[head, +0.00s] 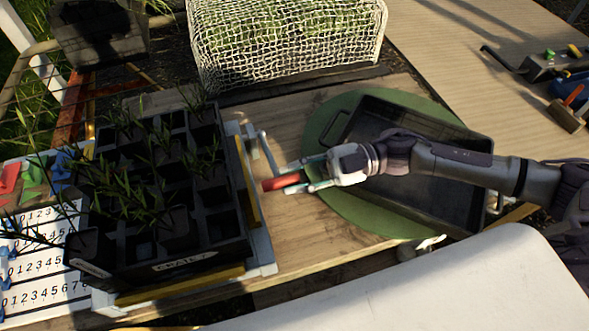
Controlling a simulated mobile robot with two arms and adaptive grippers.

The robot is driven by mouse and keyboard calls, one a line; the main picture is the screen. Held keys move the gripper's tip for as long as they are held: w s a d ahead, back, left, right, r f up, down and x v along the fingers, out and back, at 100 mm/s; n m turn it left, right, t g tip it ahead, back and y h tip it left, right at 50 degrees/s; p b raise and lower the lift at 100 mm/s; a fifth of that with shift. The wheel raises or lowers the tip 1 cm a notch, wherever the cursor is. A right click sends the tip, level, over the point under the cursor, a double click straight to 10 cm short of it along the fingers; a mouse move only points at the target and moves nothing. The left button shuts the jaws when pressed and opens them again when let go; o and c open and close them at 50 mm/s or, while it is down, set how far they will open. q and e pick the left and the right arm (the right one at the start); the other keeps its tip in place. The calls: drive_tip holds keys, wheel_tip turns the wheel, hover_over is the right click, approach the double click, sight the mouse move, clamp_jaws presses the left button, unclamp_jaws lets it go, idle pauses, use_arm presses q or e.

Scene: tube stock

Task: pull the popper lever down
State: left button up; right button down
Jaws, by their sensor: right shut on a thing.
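The popper (262,262) is a grey and yellow frame at centre left, with a black plant tray (200,259) standing on it. Its lever (267,150) is a thin grey bar on the frame's right side, with a red grip (273,184) at its end. My right gripper (303,178) comes in from the right and is shut on the red grip. The grip lies about level, beside the frame and above the wooden table. The fingers cover part of the grip. My left gripper is not in view.
A dark rectangular tray (356,112) rests on a round green mat (318,122) under my right arm. A white net (285,40) stands at the back. Grassy seedlings fill several tray cells. A number sheet (40,262) and coloured tags (32,178) are at the left.

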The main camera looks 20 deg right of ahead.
drive_tip(key=shift+f, duration=0.15)
drive_tip(key=c, duration=1)
unclamp_jaws()
drive_tip(key=shift+w, duration=0.1)
drive_tip(key=d, duration=1)
drive_tip(key=shift+d, duration=1.05)
